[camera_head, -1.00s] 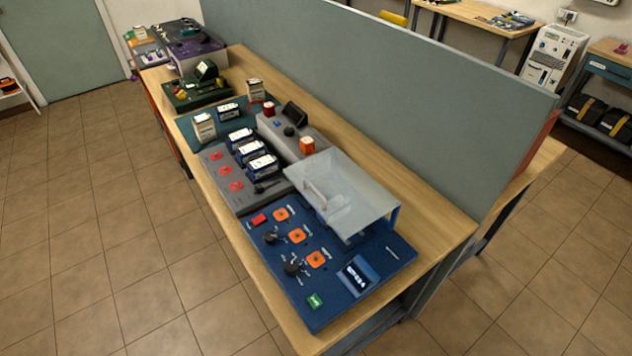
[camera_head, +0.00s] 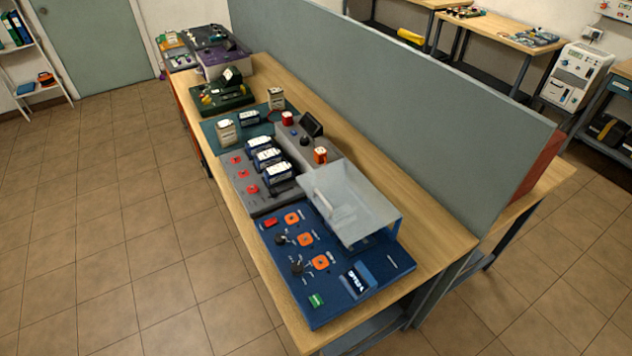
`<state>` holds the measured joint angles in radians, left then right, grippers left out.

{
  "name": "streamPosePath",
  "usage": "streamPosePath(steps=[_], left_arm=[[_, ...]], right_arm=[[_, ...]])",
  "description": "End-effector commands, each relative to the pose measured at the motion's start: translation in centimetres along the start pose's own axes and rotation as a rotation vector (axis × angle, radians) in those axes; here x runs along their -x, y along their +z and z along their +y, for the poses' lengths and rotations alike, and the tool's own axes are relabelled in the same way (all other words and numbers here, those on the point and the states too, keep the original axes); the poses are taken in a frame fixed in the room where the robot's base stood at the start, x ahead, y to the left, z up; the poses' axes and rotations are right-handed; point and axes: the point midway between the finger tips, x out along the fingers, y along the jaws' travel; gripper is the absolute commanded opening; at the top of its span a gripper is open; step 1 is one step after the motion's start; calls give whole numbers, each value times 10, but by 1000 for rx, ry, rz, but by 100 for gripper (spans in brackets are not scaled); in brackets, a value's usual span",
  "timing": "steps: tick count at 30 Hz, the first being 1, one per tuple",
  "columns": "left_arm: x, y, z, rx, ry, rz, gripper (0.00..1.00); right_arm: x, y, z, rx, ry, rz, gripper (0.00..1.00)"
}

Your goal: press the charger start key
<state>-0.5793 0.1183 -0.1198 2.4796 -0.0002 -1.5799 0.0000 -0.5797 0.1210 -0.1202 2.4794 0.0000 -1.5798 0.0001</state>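A dark blue panel (camera_head: 332,296) lies at the near end of the long bench. It carries a green key (camera_head: 316,300) at its front corner, a red key (camera_head: 270,224), several orange square buttons (camera_head: 305,239), black knobs (camera_head: 297,266) and a lit display (camera_head: 357,281). A clear cover (camera_head: 350,204) stands over its back part. Behind it sits a grey unit (camera_head: 262,203) with red keys (camera_head: 244,174) and several blue-and-white battery packs (camera_head: 279,174). The key labels are too small to read. Neither of my grippers is in view.
The wooden bench (camera_head: 437,240) runs away to the upper left, with a tall grey partition (camera_head: 400,110) behind it. A green device (camera_head: 220,97) and a purple device (camera_head: 222,63) stand farther along. Tiled floor (camera_head: 110,230) is free at the left.

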Motion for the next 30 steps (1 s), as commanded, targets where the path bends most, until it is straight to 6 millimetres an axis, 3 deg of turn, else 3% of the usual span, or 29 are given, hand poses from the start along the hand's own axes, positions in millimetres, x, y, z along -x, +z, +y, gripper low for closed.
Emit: streamPosePath(steps=[4, 30], left_arm=[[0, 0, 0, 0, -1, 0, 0], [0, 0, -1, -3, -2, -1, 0]], right_arm=[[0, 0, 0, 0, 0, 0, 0], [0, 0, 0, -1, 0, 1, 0]])
